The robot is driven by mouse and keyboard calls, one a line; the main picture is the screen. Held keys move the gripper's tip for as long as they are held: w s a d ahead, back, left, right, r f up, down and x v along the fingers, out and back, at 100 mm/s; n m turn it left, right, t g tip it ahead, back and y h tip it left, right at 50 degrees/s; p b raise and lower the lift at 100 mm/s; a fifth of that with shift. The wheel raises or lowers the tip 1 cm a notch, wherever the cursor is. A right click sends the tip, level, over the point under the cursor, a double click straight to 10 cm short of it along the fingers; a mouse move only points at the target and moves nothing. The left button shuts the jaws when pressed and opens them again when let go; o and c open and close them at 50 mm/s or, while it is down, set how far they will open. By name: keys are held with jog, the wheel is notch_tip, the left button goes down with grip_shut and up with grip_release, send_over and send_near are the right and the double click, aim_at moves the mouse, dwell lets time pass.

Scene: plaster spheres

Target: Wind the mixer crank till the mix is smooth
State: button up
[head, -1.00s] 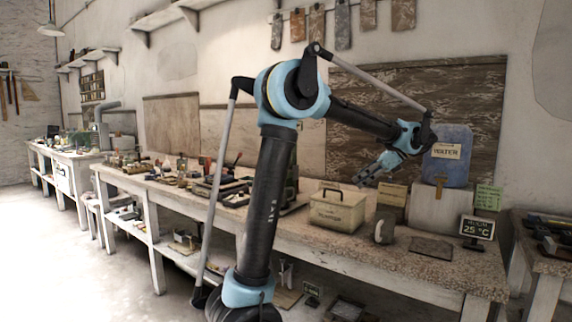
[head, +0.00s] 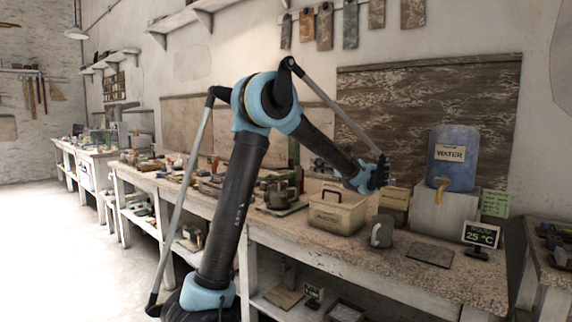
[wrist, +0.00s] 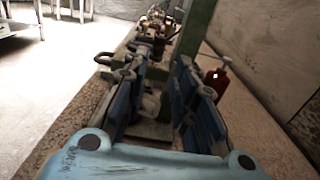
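The mixer's green upright post (head: 294,156) rises behind my arm on the long bench, with a dark pot (head: 280,194) at its foot. In the wrist view the green post (wrist: 196,32) stands just beyond my fingers, over a greenish base (wrist: 150,129). My gripper (wrist: 160,88) is open, its blue-padded fingers apart with nothing clearly held between them. In the head view my gripper (head: 320,166) points left, towards the mixer.
A lidded plaster box (head: 338,212), a grey-green mug (head: 382,231) and a blue water jug (head: 453,157) on a white block (head: 440,212) stand on the bench. Tools crowd the bench further left.

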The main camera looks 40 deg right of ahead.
aim_at(290, 166)
jog(key=x, duration=1.4)
jog(key=shift+w, duration=0.4)
grip_shut()
